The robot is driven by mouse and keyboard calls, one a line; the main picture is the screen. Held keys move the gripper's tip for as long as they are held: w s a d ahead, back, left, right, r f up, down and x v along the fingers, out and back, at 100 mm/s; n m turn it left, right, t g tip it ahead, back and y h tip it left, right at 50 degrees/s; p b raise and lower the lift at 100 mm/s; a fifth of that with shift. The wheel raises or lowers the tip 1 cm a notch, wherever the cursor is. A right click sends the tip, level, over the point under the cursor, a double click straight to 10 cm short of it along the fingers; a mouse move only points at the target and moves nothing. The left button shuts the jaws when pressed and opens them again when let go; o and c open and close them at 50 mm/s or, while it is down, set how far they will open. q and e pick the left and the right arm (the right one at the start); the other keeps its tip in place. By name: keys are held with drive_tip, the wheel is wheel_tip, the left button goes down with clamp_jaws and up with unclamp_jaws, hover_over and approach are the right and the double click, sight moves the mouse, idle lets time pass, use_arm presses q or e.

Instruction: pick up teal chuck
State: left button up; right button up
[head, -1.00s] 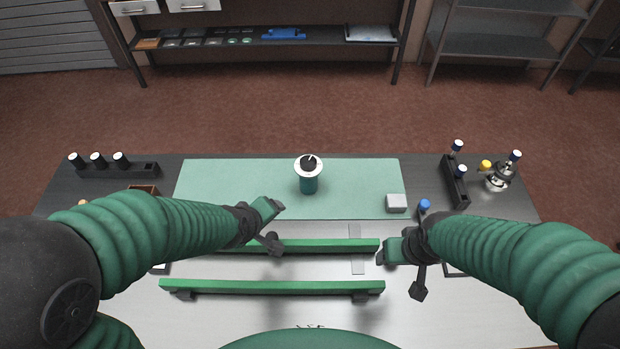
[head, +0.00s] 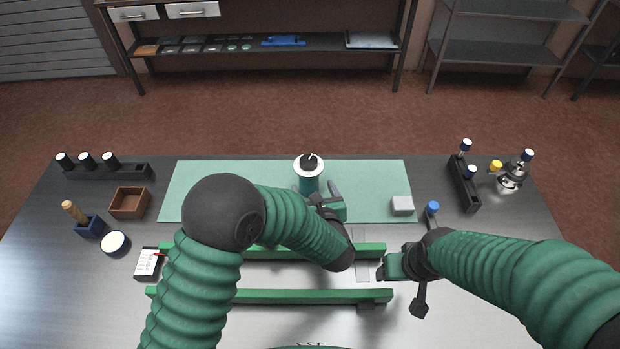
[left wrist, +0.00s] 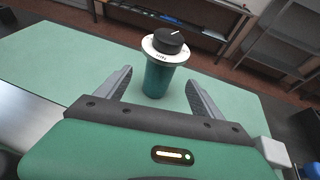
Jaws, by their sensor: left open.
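The teal chuck (head: 307,183) stands upright on the green mat (head: 230,190), with a white collar and a black knob on top. It also shows in the left wrist view (left wrist: 157,80), just beyond and between my open fingers. My left gripper (head: 322,192) is open and empty, close to the chuck on its near right side in the head view. Its fingers (left wrist: 158,95) appear on either side of the chuck's body in the wrist view, and I cannot tell whether they touch it. My right gripper (head: 384,268) is over the right ends of the green rails; its jaw opening is unclear.
Two green rails (head: 270,296) lie across the table's front. A pale block (head: 402,205) sits on the mat's right. A black holder (head: 463,186) with capped items stands right, a brown box (head: 130,202) and a white-topped round item (head: 114,243) left.

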sight(311, 180)
use_arm(q)
drive_tip(key=x, duration=0.8)
drive_tip(key=shift+w+d, duration=0.15)
drive_tip(key=shift+w, duration=0.15)
drive_tip(key=shift+s, duration=0.15)
drive_tip(key=c, duration=1.7)
drive_tip(key=shift+r, duration=0.15)
